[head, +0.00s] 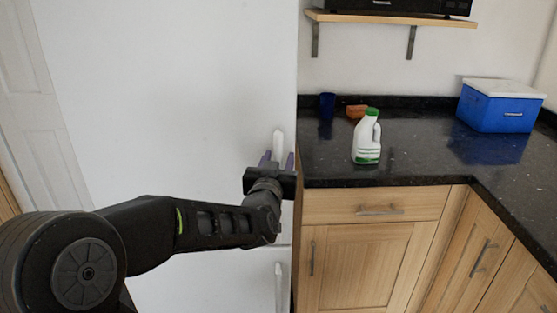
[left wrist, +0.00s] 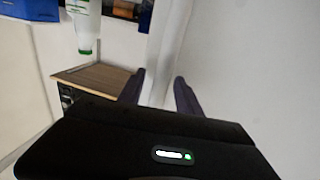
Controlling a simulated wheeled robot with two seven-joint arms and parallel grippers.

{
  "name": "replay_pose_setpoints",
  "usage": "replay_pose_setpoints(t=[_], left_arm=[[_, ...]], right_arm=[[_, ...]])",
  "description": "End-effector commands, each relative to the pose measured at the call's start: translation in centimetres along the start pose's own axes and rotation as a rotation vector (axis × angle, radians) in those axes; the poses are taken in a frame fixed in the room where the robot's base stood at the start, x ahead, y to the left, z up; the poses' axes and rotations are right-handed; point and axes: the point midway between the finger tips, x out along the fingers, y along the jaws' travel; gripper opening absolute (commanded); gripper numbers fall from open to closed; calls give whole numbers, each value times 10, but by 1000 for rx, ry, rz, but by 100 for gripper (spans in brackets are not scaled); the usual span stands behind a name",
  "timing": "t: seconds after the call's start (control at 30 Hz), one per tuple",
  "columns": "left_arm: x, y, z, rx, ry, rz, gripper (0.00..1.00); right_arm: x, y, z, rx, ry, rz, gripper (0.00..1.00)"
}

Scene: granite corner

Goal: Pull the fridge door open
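The white fridge (head: 190,90) fills the left and middle of the head view, and its door looks closed. Its upper white vertical handle (head: 278,144) is near the door's right edge. My left gripper (head: 277,160) is at the lower part of this handle, with a dark finger on each side. In the left wrist view the handle (left wrist: 166,45) runs down between the two spread fingers (left wrist: 159,92). The fingers appear apart from it, and its lower end is hidden behind the gripper body. My right gripper is not in view.
A second handle (head: 278,285) is on the lower fridge door. Right of the fridge, a black counter (head: 420,160) holds a white-green bottle (head: 366,140), a blue cup (head: 327,106), an orange-brown block (head: 356,111) and a blue cooler (head: 497,108). Wooden cabinets (head: 365,265) stand below.

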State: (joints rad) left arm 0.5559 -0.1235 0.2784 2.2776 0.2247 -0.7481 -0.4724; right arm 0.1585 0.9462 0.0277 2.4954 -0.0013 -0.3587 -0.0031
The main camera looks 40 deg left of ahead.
Motion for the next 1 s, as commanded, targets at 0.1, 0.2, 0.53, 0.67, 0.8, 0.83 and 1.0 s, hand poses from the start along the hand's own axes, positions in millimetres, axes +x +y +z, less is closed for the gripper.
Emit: replay_pose_setpoints(t=[0.1, 0.2, 0.53, 0.67, 0.8, 0.83, 1.0], left_arm=[[0, 0, 0, 0, 0, 0, 31], [0, 0, 0, 0, 0, 0, 23], [0, 0, 0, 0, 0, 0, 0], [0, 0, 0, 0, 0, 0, 0], [0, 0, 0, 0, 0, 0, 0], [0, 0, 0, 0, 0, 0, 0], [0, 0, 0, 0, 0, 0, 0]], right_arm=[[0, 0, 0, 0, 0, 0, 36], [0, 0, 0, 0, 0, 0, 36], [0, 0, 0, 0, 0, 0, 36], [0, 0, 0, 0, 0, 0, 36], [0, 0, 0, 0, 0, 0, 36], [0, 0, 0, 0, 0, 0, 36], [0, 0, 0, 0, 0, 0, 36]])
